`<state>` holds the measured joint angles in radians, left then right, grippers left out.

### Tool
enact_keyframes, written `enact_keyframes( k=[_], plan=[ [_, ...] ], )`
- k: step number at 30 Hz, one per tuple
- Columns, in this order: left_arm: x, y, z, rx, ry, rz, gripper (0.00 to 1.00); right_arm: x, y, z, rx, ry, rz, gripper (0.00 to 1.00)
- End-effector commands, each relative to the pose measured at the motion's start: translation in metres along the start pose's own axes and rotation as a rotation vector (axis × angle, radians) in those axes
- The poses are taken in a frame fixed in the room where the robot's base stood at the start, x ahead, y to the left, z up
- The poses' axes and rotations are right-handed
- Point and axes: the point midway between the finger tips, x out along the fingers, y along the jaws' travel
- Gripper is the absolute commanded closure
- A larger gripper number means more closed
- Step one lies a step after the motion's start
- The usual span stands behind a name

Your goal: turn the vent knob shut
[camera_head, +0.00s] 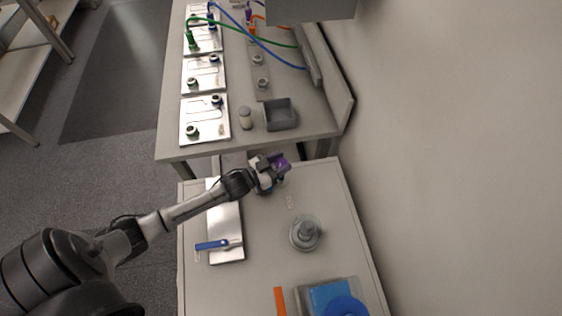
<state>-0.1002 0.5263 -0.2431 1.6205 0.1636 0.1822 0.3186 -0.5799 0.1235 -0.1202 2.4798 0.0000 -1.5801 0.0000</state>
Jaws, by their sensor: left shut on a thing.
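My left gripper (270,175) reaches over the back of the lower table, close to the edge of the higher bench. It is shut on a small purple part (282,162), which shows at the jaws' far right side. The gripper hides most of what is there, so I cannot tell whether the purple part is the vent knob or which way it is turned. My right gripper is not in view.
The lower table (270,275) holds a metal plate (226,222) with a blue handle (212,245), a round grey knobbed piece (305,233) and a blue-filled tray (330,295). The bench behind bears metal plates with terminals, a grey bin (281,115) and coloured cables (265,45).

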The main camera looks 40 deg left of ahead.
Motion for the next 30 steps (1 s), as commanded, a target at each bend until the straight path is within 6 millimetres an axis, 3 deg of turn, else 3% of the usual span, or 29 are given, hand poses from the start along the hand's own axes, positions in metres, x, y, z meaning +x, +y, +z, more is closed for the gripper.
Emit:
enact_keyframes(
  k=[18,30],
  plan=[
    [0.002,-0.003,0.004,0.008,0.001,0.585,0.81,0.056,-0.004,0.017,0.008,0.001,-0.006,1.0],
    [0.002,-0.001,0.002,0.003,0.002,0.923,0.8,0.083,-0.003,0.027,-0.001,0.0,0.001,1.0]
  ],
)
